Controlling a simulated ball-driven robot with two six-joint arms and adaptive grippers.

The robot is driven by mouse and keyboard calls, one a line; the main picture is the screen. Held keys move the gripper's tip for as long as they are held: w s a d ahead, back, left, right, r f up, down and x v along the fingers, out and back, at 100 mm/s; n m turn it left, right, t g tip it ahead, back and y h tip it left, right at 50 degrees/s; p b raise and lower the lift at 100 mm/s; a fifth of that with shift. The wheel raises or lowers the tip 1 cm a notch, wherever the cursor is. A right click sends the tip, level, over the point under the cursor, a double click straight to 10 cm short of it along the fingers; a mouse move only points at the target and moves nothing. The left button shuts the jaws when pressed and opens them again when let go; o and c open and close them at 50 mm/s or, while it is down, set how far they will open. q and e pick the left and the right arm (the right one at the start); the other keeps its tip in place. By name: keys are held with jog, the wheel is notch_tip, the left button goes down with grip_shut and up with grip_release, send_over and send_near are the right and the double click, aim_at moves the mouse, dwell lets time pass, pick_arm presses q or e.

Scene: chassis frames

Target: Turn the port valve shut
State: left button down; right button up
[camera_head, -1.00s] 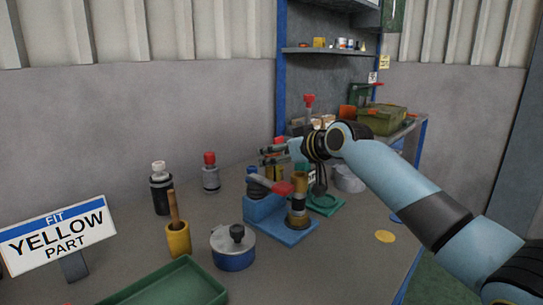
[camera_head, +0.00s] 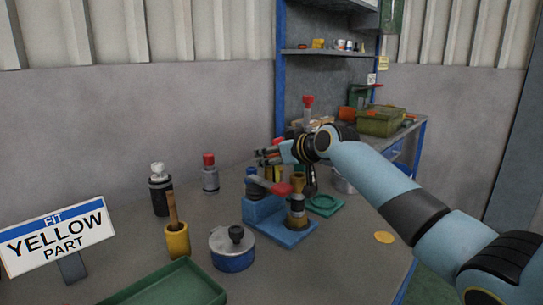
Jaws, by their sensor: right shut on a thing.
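My left gripper is out of view.
A green ring base (camera_head: 325,206), a blue pot with a grey lid (camera_head: 232,250), a yellow cup (camera_head: 177,241), two bottles and a green tray (camera_head: 172,288) stand around. A sign (camera_head: 55,237) reads "FIT YELLOW PART".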

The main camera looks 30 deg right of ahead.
jog(key=shift+r+h+p, duration=0.15)
jog(key=shift+h+p, duration=0.15)
jog(key=shift+p, duration=0.35)
jog(key=m+h+p, duration=0.1)
jog(key=p, duration=0.1)
jog(key=m+h+p, duration=0.1)
jog(key=p, duration=0.1)
jog(key=shift+s+a+r+m+h+p, duration=0.1)
jog(key=shift+s+a+m+h+p, duration=0.05)
jog(key=shift+m+h+p, duration=0.2)
jog(key=shift+m+h, duration=0.45)
jog(key=shift+f+m+h, duration=0.3)
jog(key=shift+m+h, duration=0.2)
jog(key=m+g+h+b, duration=0.2)
jog(key=m+h+b, duration=0.1)
jog(key=b, duration=0.2)
jog(key=m+g+h+b, duration=0.3)
jog(key=b, duration=0.3)
jog(key=m+g+h+b, duration=0.2)
jog(key=m+h+b, duration=0.1)
jog(key=b, duration=0.3)
jog(key=shift+s+a+f+m+g, duration=0.2)
jog(key=shift+s+f+m+g, duration=0.1)
jog(key=shift+s+f+m, duration=0.15)
jog(key=shift+r+m+g+h+b, duration=0.4)
jog(key=shift+m+g+b, duration=0.4)
jog(key=shift+b, duration=0.35)
